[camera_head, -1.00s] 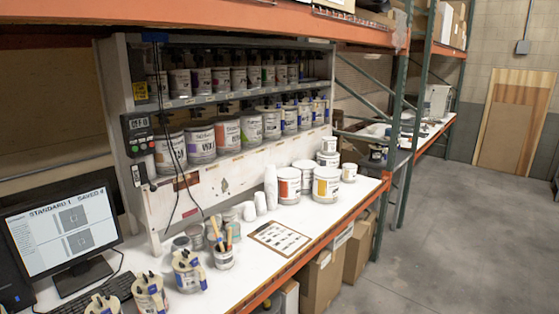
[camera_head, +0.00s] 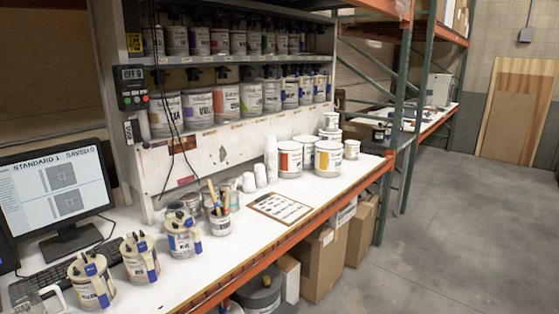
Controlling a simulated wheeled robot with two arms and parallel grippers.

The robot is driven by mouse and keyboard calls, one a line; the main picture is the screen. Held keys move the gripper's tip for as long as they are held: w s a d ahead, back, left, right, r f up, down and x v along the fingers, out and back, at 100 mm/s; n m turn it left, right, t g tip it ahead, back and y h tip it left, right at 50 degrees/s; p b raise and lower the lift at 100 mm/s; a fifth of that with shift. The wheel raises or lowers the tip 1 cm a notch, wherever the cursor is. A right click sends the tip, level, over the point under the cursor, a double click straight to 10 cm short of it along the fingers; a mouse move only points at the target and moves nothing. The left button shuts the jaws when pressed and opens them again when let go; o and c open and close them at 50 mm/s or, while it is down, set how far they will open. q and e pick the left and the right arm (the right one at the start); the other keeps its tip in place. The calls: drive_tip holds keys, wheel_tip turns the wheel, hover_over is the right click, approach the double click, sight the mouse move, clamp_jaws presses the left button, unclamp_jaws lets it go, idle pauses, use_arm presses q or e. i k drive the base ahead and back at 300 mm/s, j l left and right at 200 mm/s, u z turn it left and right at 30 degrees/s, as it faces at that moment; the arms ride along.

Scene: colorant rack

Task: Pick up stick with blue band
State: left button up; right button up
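Wooden sticks (camera_head: 212,193) stand upright and slightly tilted in a small open can (camera_head: 220,224) on the white workbench (camera_head: 178,277). A second stick (camera_head: 226,202) leans beside the first in the same can. The sticks are too small to tell for certain which one bears a blue band. Their lower ends are hidden inside the can. Neither of my grippers shows in the head view.
Several lidded cans (camera_head: 140,259) with blue clips line the bench front, left of the stick can. A clipboard (camera_head: 280,208) lies to its right. A monitor (camera_head: 55,190) and keyboard (camera_head: 70,275) are at left. Paint cans fill the rack (camera_head: 225,148) behind. Floor (camera_head: 440,240) is clear at right.

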sight(215, 204)
drive_tip(key=i+u, duration=0.2)
drive_tip(key=i, duration=0.25)
drive_tip(key=i+l+u, duration=0.25)
drive_tip(key=i, duration=0.25)
drive_tip(key=i+l+u, duration=0.2)
drive_tip(key=i, duration=0.25)
drive_tip(key=u, duration=2.3)
drive_tip(key=z, duration=2.3)
drive_tip(key=k+l+u, duration=0.1)
drive_tip(key=l+u, duration=0.3)
drive_tip(key=l, duration=0.6)
